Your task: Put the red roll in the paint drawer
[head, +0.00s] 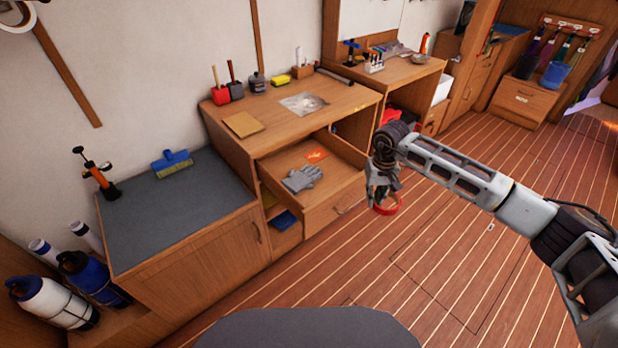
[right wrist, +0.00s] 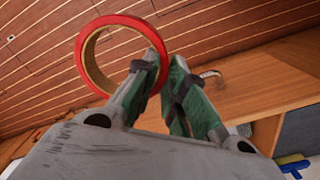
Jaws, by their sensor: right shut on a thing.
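The red roll (head: 387,210) is a ring of red tape with a tan inner core. It hangs at the tips of my right gripper (head: 381,192), to the right of the open drawer and above the floor. In the right wrist view the roll (right wrist: 111,20) has its rim between the fingers of the right gripper (right wrist: 164,64), which is shut on it. The open wooden drawer (head: 336,206) of the workbench holds grey gloves (head: 302,179) and a small orange item (head: 316,155). I cannot read any paint label on it. My left gripper is not in view.
The workbench top (head: 342,98) above the drawer carries a brown sheet, brushes and a bottle. A lower dark-topped cabinet (head: 175,208) stands at left with a blue brush on it. The planked floor (head: 440,240) in front is clear.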

